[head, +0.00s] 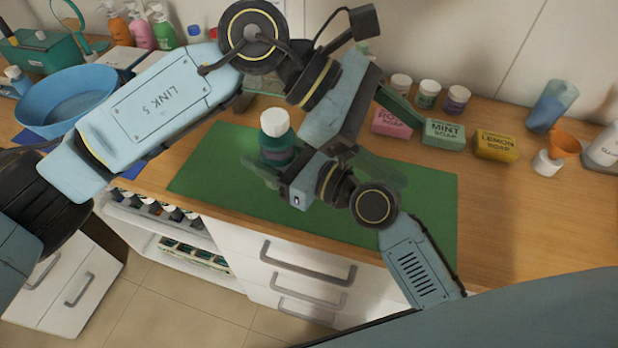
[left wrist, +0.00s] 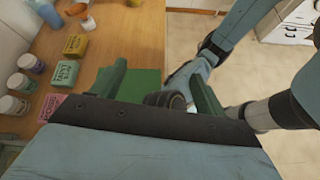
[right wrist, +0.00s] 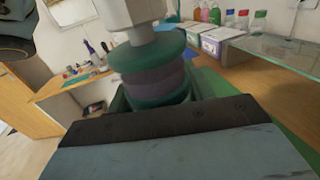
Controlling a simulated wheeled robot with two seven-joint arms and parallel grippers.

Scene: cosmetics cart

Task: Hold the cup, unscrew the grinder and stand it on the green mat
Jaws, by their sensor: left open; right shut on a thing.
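The cup (head: 276,153) is a dark green jar-like body with a purplish band. A white top (head: 274,122), which I take to be the grinder, sits on it; they look joined and upright. My right gripper (head: 270,162) is shut around the cup over the green mat (head: 215,165). In the right wrist view the cup (right wrist: 153,80) fills the space between the fingers, with the white top (right wrist: 138,14) above, cut off by the frame. My left gripper (head: 408,148) is open and empty to the right of the cup, pointing away from it.
Pink, mint and yellow soap boxes (head: 497,145) stand behind the mat, with small jars (head: 428,94) behind them. An orange funnel (head: 565,143) and a blue beaker (head: 552,105) are at right. A blue bowl (head: 68,100) stands at left. The mat's left part is clear.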

